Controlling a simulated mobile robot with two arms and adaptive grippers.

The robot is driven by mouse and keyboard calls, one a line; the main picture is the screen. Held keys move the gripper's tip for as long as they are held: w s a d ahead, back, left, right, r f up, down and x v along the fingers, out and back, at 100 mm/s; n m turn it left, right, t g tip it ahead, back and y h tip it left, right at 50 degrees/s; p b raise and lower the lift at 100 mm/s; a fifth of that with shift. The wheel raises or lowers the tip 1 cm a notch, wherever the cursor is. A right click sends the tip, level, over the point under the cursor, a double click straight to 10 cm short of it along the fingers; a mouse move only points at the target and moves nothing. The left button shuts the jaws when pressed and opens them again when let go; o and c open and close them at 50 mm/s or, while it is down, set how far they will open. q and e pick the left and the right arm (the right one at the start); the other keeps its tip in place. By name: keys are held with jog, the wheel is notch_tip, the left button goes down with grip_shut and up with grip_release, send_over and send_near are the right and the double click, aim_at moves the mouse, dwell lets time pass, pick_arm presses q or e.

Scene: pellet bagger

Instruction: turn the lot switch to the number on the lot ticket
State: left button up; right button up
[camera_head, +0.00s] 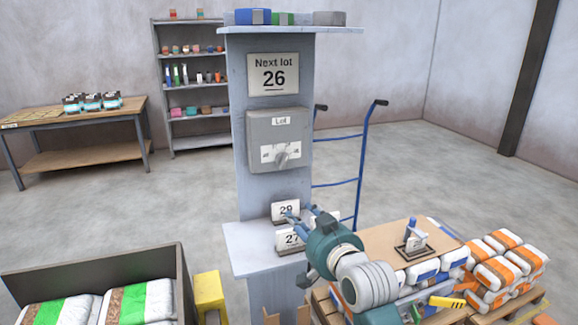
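The lot ticket (273,77) reads "Next lot 26" and is mounted high on the grey post. Below it is the grey lot switch box (260,128), labelled "Lot", with a pale knob (284,154) on a white plate. The plate's markings are too small to read. My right gripper (304,213) is below the switch, by the number cards on the post's small shelf, apart from the knob. Its fingers look spread, with nothing clearly held. One card (289,238) reads 27; another (285,208) seems to read 29. A further card is mostly hidden behind the gripper. My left gripper is out of view.
The small shelf (240,250) juts out below the switch. A blue hand truck (360,150) stands behind the post. Stacked bags (500,270) are at right, and a bin (180,270) with bags is at left. A workbench (100,115) stands far back.

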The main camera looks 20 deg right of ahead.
jog(key=m+t, duration=0.1)
jog(key=t, duration=0.1)
send_near(283, 161)
jog(key=shift+w+d+f+p, duration=0.15)
jog(key=shift+w+p, duration=0.15)
jog(key=shift+w, duration=1.1)
jog(key=shift+w+d+f+p, duration=0.1)
jog(key=shift+w+p, duration=0.2)
jog(key=shift+w, duration=1.15)
jog(key=shift+w+d+f+p, duration=0.15)
jog(key=shift+w+p, duration=0.15)
jog(key=shift+w, duration=1.1)
jog(key=shift+r, duration=0.1)
grip_shut()
